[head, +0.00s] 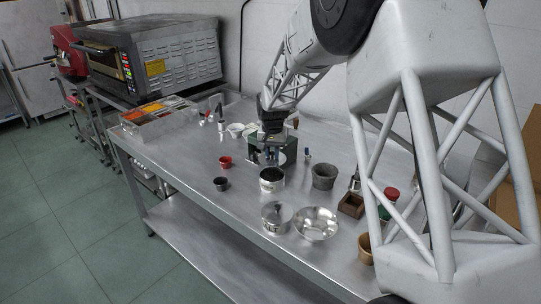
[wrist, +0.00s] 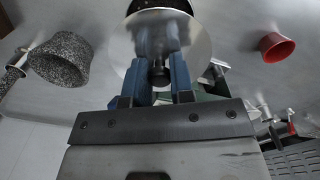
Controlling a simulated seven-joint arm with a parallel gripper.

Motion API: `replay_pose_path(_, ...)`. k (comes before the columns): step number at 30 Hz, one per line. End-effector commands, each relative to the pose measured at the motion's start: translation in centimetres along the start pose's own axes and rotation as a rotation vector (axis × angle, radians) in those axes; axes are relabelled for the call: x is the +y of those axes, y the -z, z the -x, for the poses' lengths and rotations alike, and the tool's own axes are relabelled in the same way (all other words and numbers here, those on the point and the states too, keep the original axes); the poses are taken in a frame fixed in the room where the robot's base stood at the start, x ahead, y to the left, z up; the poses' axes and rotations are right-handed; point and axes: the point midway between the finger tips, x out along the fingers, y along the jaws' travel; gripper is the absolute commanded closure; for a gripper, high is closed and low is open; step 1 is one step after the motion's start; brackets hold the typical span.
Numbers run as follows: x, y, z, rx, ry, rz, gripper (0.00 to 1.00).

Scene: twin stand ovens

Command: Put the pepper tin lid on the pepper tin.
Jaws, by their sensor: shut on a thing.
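The pepper tin appears to be the round silver tin with dark contents (head: 272,184), upright on the steel table in the head view. In the wrist view its dark opening (wrist: 160,4) shows at the top edge, partly behind the lid. The pepper tin lid (wrist: 189,52) is a shiny round disc with a dark knob. My gripper (wrist: 160,74) is shut on that knob with its blue fingers. In the head view my gripper (head: 268,157) is just behind the tin. The lid is hard to make out there, and I cannot tell its height over the tin.
A speckled grey mortar (head: 324,176) stands right of the tin. A red cup (head: 225,162) and a dark cup (head: 221,184) stand left. A silver tin (head: 277,218) and steel bowl (head: 316,224) are in front. A green object (head: 289,151) is behind my gripper.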

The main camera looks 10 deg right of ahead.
Motion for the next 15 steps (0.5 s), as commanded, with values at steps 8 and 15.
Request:
replay_pose_path(8,0.0,0.0,-0.2,0.000,0.000,0.000,0.94)
replay_pose_path(15,0.0,0.0,-1.1,-0.001,0.000,0.000,0.94)
